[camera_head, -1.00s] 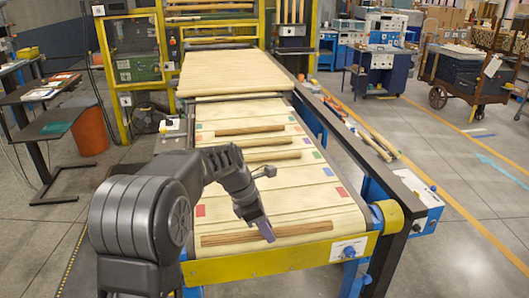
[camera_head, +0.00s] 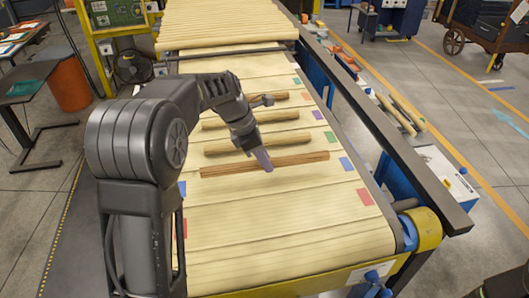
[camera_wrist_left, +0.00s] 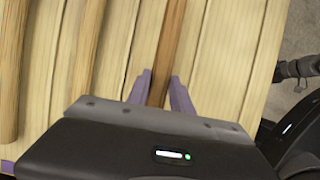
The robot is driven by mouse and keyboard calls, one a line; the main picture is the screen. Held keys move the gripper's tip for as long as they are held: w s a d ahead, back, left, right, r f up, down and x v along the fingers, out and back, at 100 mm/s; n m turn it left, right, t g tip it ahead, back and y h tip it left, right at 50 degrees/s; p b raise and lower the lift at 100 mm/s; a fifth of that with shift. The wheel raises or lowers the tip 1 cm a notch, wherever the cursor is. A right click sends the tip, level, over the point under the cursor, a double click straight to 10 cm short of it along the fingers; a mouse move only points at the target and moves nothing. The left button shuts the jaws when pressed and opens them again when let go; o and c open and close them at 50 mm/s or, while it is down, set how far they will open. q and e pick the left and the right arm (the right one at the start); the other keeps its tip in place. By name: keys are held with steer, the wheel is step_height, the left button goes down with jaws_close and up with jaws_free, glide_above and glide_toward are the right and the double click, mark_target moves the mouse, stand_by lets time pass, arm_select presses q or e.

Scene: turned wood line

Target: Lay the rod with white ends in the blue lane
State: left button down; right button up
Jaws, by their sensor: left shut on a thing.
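My left gripper (camera_head: 262,158) has purple fingers and is shut on a brown rod (camera_head: 300,160). The rod lies across the belt direction, level with the blue marks (camera_head: 346,163) at the lane's two sides. I cannot tell whether it touches the belt or hangs just above it. In the left wrist view the rod (camera_wrist_left: 170,45) runs between the two fingers (camera_wrist_left: 157,92). Its ends are too small to show their colour. The blue lane (camera_head: 225,182) is the pale strip around and under the rod. My right gripper is not in view.
Several other rods lie beyond: a paler one (camera_head: 285,138) nearest, another (camera_head: 285,116), then a darker one (camera_head: 290,96). Red marks (camera_head: 365,197) flank the strip on the near side. The belt's near part (camera_head: 290,230) is bare. A dark rail (camera_head: 375,130) runs along the right.

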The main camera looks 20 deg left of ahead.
arm_select(q)
steer(key=shift+f, duration=1.5)
steer(key=c, duration=1.1)
jaws_free()
steer(key=shift+o, duration=0.2)
steer(key=shift+b, duration=0.3)
